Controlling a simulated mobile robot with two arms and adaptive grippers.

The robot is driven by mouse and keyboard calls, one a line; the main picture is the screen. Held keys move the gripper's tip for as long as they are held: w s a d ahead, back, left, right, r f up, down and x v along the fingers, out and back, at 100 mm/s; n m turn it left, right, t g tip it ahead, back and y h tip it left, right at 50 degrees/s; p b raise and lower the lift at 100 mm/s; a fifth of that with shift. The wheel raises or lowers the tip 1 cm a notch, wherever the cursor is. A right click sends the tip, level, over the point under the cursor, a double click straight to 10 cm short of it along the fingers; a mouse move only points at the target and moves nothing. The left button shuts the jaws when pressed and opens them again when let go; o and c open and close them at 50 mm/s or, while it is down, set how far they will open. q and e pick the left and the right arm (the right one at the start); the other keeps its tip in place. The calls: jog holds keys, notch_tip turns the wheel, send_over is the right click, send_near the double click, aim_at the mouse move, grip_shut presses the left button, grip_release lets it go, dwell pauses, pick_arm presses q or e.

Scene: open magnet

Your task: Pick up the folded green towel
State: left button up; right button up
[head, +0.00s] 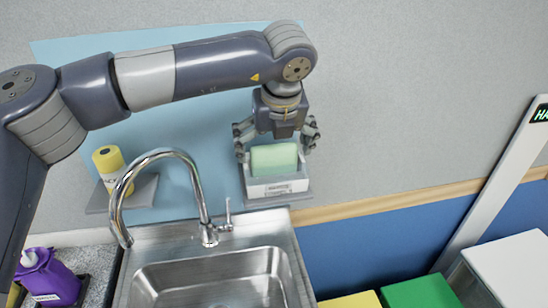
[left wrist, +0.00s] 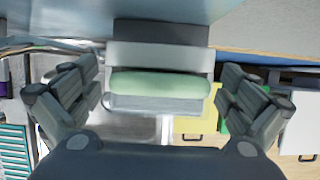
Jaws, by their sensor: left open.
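The folded green towel (head: 274,158) is pale green and sits upright in a small white holder (head: 277,187) on a grey wall shelf behind the sink. My left gripper (head: 276,140) is over the towel, with one finger on each side of it. In the left wrist view the towel (left wrist: 160,85) lies between the two open fingers, with a visible gap on both sides. The left gripper holds nothing. My right gripper is not in view.
A steel sink (head: 215,280) with a tall curved faucet (head: 165,155) stands below. A purple container (head: 48,278) is at lower left. Yellow and green boxes (head: 420,292) are at lower right.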

pick_arm(q)
jog(key=shift+s, duration=0.1)
jog(key=c, duration=0.6)
jog(key=shift+c, duration=0.2)
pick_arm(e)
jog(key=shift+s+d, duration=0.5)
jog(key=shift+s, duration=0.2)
pick_arm(q)
jog(key=shift+r, duration=0.1)
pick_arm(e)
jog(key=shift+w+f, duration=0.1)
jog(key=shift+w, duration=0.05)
